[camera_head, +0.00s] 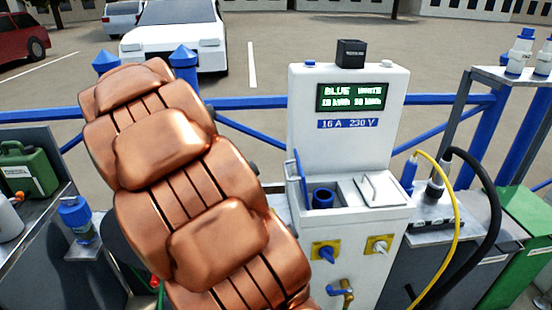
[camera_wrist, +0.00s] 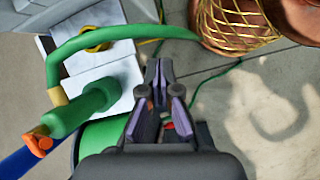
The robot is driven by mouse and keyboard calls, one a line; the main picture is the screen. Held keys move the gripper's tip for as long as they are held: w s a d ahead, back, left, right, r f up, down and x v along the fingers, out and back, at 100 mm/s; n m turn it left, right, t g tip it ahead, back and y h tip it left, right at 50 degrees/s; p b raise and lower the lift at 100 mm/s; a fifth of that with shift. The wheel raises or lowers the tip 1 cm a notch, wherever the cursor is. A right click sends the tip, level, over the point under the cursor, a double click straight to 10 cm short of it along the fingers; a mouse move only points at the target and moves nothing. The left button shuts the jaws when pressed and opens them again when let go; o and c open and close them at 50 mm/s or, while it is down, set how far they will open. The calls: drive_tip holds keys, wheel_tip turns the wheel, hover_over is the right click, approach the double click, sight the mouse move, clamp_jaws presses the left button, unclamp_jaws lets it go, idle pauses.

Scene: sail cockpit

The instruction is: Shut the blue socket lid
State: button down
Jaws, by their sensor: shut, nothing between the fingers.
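The blue socket lid (camera_head: 301,180) stands open, nearly upright, at the left edge of the white pedestal's ledge. The round blue socket (camera_head: 322,197) is uncovered just right of it. A white lid (camera_head: 372,191) with a handle lies flat to the right. My gripper (camera_wrist: 159,65) shows only in the wrist view, with its fingertips together and nothing between them. It is over the ground, near a green hose. The blue lid cannot be made out in the wrist view, so its distance from my gripper cannot be told.
The pedestal (camera_head: 349,150) has a display and yellow-plated outlets. My copper arm covers the area to its left. Yellow (camera_head: 455,235) and black (camera_head: 492,210) cables loop at right. A green hose (camera_wrist: 110,36) arches left of my gripper. A blue railing (camera_head: 250,102) runs behind.

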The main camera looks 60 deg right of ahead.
sight(294, 180)
drive_tip(key=w+d+r+n+g+h+p, duration=0.1)
drive_tip(key=w+d+r+n+p, duration=0.15)
drive_tip(key=d, duration=0.35)
drive_tip(key=w+d+r+n+p, duration=0.1)
drive_tip(key=w+d+r+p, duration=0.2)
drive_tip(key=d, duration=0.4)
drive_tip(key=s+d+f+p, duration=0.3)
drive_tip(key=s+d+f, duration=0.2)
drive_tip(key=s, duration=0.3)
drive_tip(key=shift+d+f, duration=0.35)
drive_tip(key=shift+d, duration=0.15)
drive_tip(key=shift+s+r+p, duration=0.1)
drive_tip(key=shift+s+p, duration=0.05)
drive_tip(key=shift+p, duration=0.15)
